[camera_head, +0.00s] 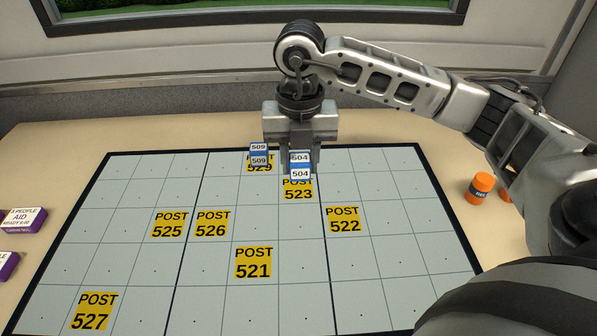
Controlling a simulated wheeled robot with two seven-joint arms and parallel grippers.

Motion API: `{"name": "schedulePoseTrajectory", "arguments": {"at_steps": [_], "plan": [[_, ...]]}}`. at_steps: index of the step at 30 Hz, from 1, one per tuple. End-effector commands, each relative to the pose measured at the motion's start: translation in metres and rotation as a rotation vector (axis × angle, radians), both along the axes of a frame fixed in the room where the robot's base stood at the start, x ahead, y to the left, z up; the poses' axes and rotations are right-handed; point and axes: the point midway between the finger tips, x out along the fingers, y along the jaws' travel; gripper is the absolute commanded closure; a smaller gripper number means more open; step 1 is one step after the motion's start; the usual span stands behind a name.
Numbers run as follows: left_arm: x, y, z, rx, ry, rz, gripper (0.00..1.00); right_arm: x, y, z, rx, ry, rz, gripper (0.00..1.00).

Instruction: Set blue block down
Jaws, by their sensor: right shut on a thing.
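A small blue block with white labels reading 504 (300,166) is at the far middle of the gridded board (380,285), just above the yellow POST 523 square (298,191) in the picture. My right gripper (301,160) points down from above and is shut on this block. I cannot tell whether the block touches the board. A second blue block, labelled 509 (259,155), stands at the POST 529 square (260,168), just left of the gripper and partly covering that square's print. My left gripper is not in view.
Other yellow squares on the board include POST 522 (343,220), POST 526 (211,223) and POST 521 (254,262), all bare. Purple-and-white aid boxes (24,220) lie at the left edge. An orange bottle (481,188) stands right of the board, near my right arm.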

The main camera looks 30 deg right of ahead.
Motion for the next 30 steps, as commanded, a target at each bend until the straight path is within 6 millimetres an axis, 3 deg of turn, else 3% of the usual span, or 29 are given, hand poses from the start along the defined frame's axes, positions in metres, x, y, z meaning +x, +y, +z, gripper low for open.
{"name": "schedulePoseTrajectory", "arguments": {"at_steps": [9,21,22,24,30], "plan": [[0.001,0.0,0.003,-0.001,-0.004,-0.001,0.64,0.006,-0.002,-0.037,-0.001,0.002,0.0,0.9],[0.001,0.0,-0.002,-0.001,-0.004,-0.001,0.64,0.007,-0.002,-0.044,-0.001,-0.001,0.0,0.9],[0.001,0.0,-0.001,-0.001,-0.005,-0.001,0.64,0.007,-0.002,-0.043,-0.001,-0.001,0.0,0.62],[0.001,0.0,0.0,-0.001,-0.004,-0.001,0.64,0.007,-0.002,-0.043,-0.001,-0.001,0.0,0.46],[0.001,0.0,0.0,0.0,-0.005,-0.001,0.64,0.007,-0.002,-0.043,0.0,0.0,0.0,0.46]]}}
